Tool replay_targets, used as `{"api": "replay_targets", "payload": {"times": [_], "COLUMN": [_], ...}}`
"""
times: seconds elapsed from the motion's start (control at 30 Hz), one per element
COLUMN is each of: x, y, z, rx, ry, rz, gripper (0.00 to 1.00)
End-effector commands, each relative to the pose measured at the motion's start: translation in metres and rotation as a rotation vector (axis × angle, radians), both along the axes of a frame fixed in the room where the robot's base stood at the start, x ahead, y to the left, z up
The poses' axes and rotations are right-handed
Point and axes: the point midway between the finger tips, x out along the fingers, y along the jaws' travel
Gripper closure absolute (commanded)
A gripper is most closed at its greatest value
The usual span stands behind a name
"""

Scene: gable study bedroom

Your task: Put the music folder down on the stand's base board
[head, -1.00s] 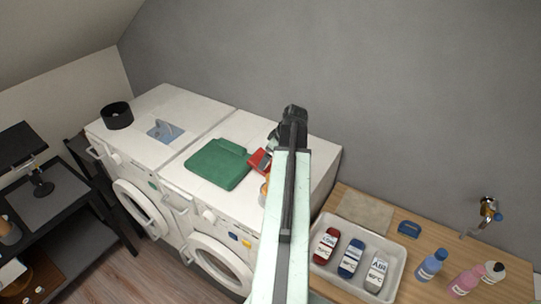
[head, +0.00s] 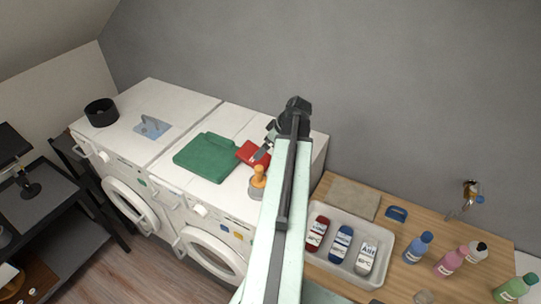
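I cannot surely pick out the music folder. A flat green item (head: 205,158) with a raised flap lies on the right washing machine and could be it. A smaller red item (head: 252,153) lies at its right, close to my gripper (head: 266,143). My gripper is over the right machine, partly hidden behind my arm; its fingers are too small to read, and I cannot tell if it touches the red item. A black stand (head: 88,212) at the left edge has a grey lower board (head: 72,256), possibly the base board.
An orange-handled tool (head: 258,180) stands near the machine's front edge. A white tray (head: 382,262) of labelled bottles sits on the wooden counter (head: 440,228). Floor shows before the machines.

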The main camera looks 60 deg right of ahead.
Motion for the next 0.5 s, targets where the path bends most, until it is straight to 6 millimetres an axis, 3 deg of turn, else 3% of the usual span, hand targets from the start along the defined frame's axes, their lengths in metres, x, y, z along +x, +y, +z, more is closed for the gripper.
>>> {"api": "replay_targets", "payload": {"times": [0.03, 0.13, 0.33, 0.5], "x": [0.008, 0.008, 0.018, 0.021], "y": [0.000, 0.000, 0.000, 0.000], "z": [0.001, -0.002, -0.025, -0.026], "rx": [0.001, 0.001, 0.001, 0.001], "ry": [-0.009, -0.010, -0.010, -0.009], "rz": [0.000, -0.003, -0.003, -0.003], "gripper": [0.00, 0.00, 0.00, 0.00]}}
